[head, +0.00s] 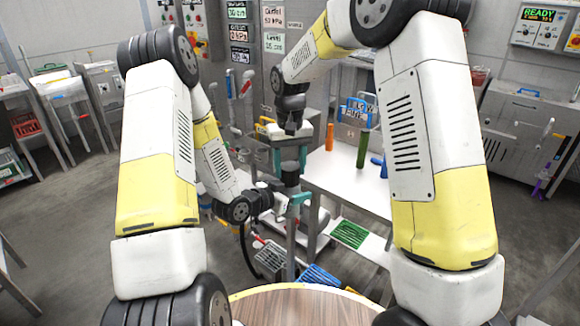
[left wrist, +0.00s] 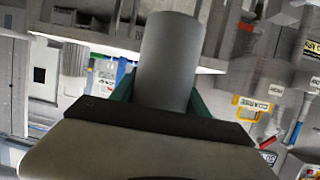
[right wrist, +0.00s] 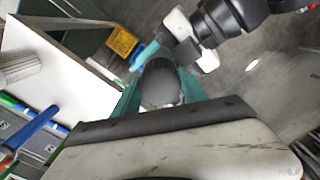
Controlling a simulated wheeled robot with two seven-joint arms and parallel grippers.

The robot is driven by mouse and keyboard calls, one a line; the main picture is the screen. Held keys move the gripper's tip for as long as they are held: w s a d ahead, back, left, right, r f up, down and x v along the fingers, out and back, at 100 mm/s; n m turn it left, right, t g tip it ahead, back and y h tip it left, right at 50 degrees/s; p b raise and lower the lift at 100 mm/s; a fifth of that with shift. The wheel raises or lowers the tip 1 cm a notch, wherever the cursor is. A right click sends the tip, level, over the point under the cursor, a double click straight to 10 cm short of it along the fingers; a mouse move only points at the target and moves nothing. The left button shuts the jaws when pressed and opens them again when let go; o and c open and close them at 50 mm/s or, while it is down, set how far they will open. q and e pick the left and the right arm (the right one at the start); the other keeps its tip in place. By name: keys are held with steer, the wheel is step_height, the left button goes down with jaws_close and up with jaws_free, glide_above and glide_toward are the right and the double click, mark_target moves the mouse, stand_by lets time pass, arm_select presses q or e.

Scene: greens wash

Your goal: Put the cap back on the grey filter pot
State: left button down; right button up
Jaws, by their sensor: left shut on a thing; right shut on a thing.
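The cap (right wrist: 160,85), a dark grey rounded piece, sits between the teal fingers of my right gripper (head: 291,147), which points down and is shut on it. Directly below, my left gripper (head: 293,198) reaches in from the left and is shut on the grey filter pot. The pot (left wrist: 167,60) shows as a plain grey cylinder in the left wrist view. In the head view the cap and pot line up one above the other. Whether they touch is hard to tell, as the fingers hide the joint.
A white table (head: 335,180) stands just right of the grippers, with an orange cylinder (head: 329,137), a green cylinder (head: 362,149) and a blue-handled holder (head: 358,112). A green grate (head: 349,234) lies on a lower shelf. A round wooden top (head: 300,308) is in front.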

steer(key=m, duration=0.7)
steer(key=shift+a, duration=0.15)
steer(key=m, duration=0.4)
steer(key=shift+m, duration=0.3)
steer(key=m, duration=0.7)
steer(key=shift+w+a, duration=0.1)
steer(key=m, duration=0.5)
steer(key=shift+m, duration=0.3)
steer(key=m, duration=1)
steer(key=shift+w+f, duration=0.1)
steer(key=m, duration=0.3)
steer(key=shift+f, duration=0.15)
steer(key=m, duration=0.1)
steer(key=d+m, duration=0.1)
steer(key=shift+s+f+m, duration=0.2)
steer(key=shift+f+m, duration=0.2)
steer(key=shift+m, duration=0.4)
steer(key=shift+w+a+r+m, duration=0.2)
steer(key=shift+r+m, duration=0.2)
steer(key=shift+r, duration=0.1)
